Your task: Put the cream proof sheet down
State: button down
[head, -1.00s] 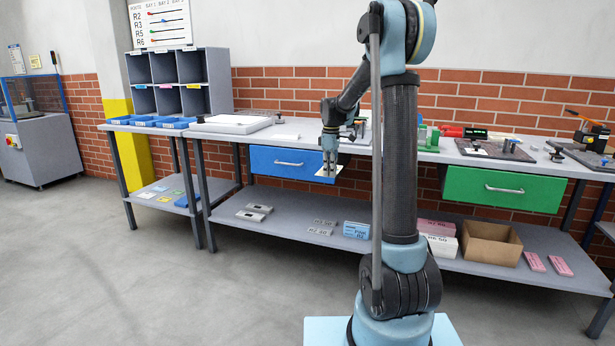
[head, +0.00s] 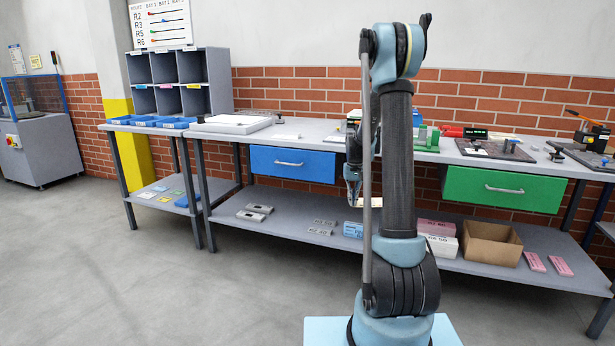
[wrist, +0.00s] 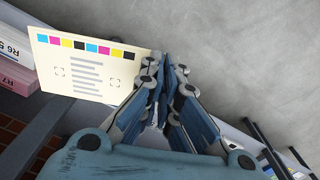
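The cream proof sheet (wrist: 85,85) shows in the wrist view, with a row of colour patches, grey text lines and corner marks. My gripper (wrist: 164,62) is shut on the sheet's right edge. In the head view my gripper (head: 354,200) hangs in front of the bench, below tabletop height, and a small cream part of the sheet (head: 372,202) shows beside it. My own arm hides part of the sheet there. The sheet is held in the air, apart from the bench surfaces as far as I can see.
The bench has a blue drawer (head: 291,163), a green drawer (head: 503,190) and a lower shelf (head: 285,228) with bundles and a cardboard box (head: 491,244). A white tray (head: 231,124) and blue trays (head: 135,120) lie on the tops at left. The floor in front is clear.

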jog(key=s+f, duration=0.3)
jog(key=f, duration=1)
dwell(0.5)
